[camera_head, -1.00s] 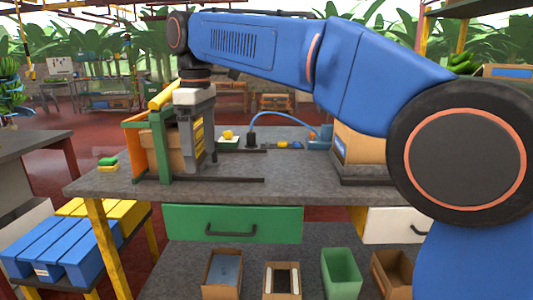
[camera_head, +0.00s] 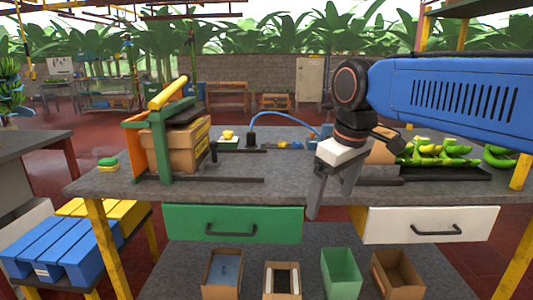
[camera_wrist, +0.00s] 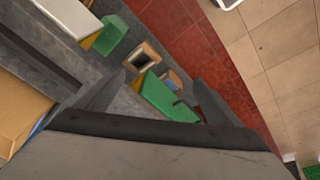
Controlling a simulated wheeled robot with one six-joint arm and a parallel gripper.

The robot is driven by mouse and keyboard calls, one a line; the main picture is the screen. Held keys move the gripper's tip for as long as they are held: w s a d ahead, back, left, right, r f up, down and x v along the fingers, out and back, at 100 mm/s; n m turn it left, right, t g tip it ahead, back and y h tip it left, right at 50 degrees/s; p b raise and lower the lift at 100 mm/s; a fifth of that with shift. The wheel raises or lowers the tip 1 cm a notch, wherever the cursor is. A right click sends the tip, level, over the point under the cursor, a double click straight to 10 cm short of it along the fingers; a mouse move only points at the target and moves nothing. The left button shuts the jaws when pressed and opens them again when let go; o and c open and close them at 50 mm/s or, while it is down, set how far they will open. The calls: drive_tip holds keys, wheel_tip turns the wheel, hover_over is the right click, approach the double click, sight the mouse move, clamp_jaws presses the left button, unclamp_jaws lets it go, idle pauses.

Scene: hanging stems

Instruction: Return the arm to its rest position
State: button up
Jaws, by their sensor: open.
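My gripper (camera_head: 330,190) hangs from my blue arm at the right of the head view, over the front of the grey worktable (camera_head: 240,184). Its fingers point down and slightly left. It is open, with nothing seen between the fingers. In the wrist view my gripper (camera_wrist: 165,95) shows two dark fingers apart. Between and beyond them lie the green drawer front (camera_wrist: 165,96) and small bins, seen from above.
A cardboard box (camera_head: 172,148) stands in a green and orange frame (camera_head: 163,150) at the table's left. A dark tray (camera_head: 450,172) of green bananas (camera_head: 435,150) lies right. The white drawer (camera_head: 430,224) is below it. Open bins (camera_head: 341,274) stand on the lower shelf.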

drive_tip(key=s+d+f+m+t+h, duration=0.1)
drive_tip(key=s+d+f+m, duration=0.6)
drive_tip(key=s+d+f, duration=0.7)
wheel_tip(320, 180, down, 4)
drive_tip(key=shift+s+d+f+m+t, duration=0.1)
drive_tip(key=shift+s+d+m+t, duration=0.15)
drive_tip(key=shift+s+t, duration=0.5)
